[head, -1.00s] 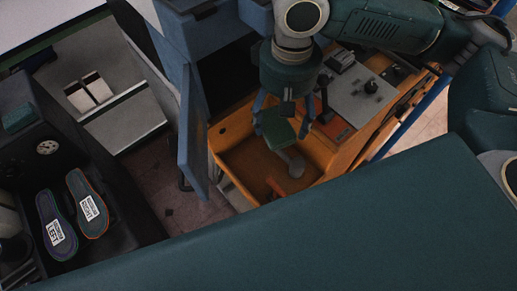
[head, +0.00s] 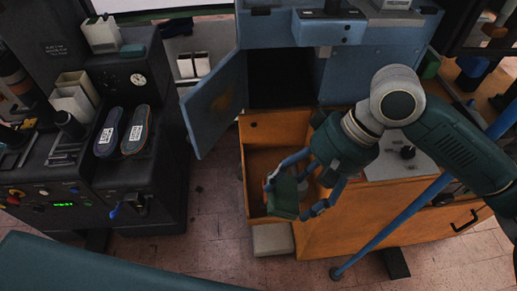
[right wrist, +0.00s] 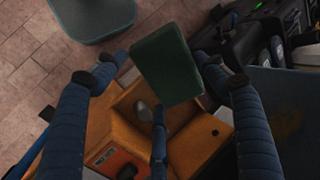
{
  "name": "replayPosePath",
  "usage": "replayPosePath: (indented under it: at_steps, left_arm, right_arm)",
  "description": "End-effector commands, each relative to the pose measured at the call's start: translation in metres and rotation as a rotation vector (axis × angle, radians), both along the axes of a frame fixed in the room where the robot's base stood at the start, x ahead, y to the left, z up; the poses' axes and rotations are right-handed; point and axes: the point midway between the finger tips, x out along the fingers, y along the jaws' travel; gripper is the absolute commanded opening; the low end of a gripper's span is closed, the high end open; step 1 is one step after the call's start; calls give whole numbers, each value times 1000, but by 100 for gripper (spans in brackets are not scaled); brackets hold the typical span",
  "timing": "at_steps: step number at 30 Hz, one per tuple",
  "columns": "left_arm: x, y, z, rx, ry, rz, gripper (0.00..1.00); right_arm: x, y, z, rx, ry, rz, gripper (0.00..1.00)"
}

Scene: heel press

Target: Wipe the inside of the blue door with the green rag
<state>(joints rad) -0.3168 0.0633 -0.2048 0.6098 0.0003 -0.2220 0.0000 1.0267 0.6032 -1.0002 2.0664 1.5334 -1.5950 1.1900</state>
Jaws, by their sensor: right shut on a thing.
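My right gripper (head: 296,194) is shut on the green rag (head: 284,197), which looks like a flat green pad. It holds the rag above the front of the open wooden drawer. In the right wrist view the rag (right wrist: 165,65) shows between the fingers. The blue door (head: 208,112) stands open to the left of the gripper, apart from the rag. Its inside face has a brownish smear (head: 221,104); the door also shows at the right of the right wrist view (right wrist: 268,88). My left gripper is out of view.
The open wooden drawer (head: 251,178) lies below the gripper, under the blue cabinet (head: 385,65). A black machine (head: 150,180) with two shoe soles (head: 138,128) stands at the left. A blue slanted pole (head: 400,227) is at the right. Floor shows between machine and drawer.

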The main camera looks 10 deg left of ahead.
Motion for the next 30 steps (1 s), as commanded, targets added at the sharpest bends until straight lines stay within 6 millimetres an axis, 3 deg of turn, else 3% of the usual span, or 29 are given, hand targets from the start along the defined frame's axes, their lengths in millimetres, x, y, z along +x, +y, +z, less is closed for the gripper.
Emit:
replayPosePath:
  at_steps: [1,4,9,13,19,24,30]
  left_arm:
    - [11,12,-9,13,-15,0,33]
    - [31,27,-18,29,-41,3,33]
    - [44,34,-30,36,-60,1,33]
    - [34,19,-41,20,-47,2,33]
    - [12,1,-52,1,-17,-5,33]
    - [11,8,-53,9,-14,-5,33]
    - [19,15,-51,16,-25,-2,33]
  right_arm:
    - [0,26,-7,96,43,-7,50]
    - [6,71,-3,320,116,-55,50]
    - [32,117,9,672,170,-208,50]
    - [62,128,10,884,148,-350,50]
    - [104,119,-6,1082,59,-527,50]
    - [118,114,-13,1133,14,-578,50]
    - [123,127,-12,1136,11,-579,50]
